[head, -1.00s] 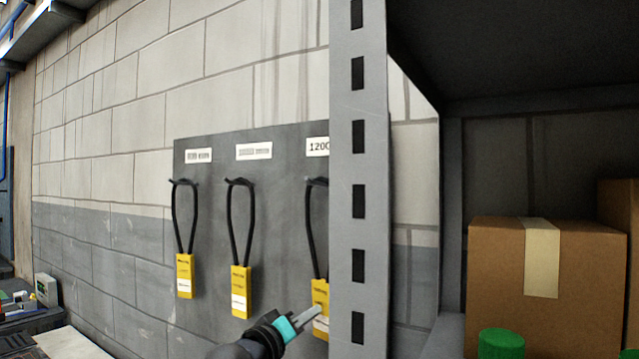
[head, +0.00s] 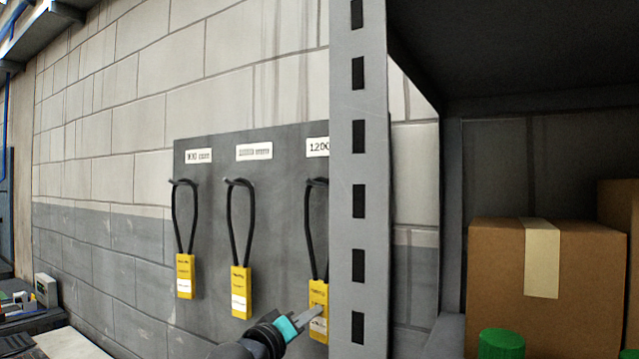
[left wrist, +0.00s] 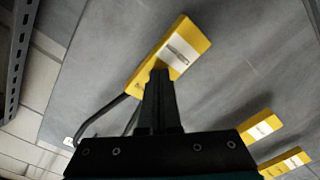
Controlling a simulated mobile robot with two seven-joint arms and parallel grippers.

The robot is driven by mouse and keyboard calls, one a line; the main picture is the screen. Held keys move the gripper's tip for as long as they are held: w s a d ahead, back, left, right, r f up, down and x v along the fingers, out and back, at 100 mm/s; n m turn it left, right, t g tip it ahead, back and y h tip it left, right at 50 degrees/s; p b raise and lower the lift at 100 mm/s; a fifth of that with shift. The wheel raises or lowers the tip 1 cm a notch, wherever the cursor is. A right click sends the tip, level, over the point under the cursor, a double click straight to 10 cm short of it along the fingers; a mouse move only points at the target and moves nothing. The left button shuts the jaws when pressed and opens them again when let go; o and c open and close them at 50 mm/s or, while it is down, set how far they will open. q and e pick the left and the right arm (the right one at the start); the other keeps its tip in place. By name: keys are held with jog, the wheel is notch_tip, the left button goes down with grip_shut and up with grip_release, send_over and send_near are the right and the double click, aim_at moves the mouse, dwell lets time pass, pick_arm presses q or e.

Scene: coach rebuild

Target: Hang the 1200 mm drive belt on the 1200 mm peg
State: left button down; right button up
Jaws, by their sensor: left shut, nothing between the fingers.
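A black drive belt (head: 310,235) with a yellow sleeve (head: 318,296) hangs from the peg under the label reading 1200 (head: 317,147), partly hidden by a grey post. My left gripper (head: 318,311) is shut and empty, its tip in front of the yellow sleeve in the head view. The left wrist view shows the shut fingers (left wrist: 158,85) overlapping the lower edge of a yellow sleeve (left wrist: 177,55); I cannot tell whether they touch it. My right gripper is not in view.
Two more belts with yellow sleeves hang from the left peg (head: 172,181) and middle peg (head: 229,181) of the grey board (head: 215,220). The slotted shelf post (head: 359,220) stands close at the right. A cardboard box (head: 490,265) and green cylinder (head: 501,343) are on the shelf.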

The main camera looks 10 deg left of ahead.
pick_arm(q)
jog(key=shift+x, duration=0.85)
dwell(0.7)
jog(key=shift+p+v, duration=0.75)
jog(key=shift+v, duration=0.3)
dwell(4.0)
jog(key=p+v, duration=0.5)
jog(key=v, duration=0.4)
jog(key=shift+p, duration=0.35)
dwell(0.4)
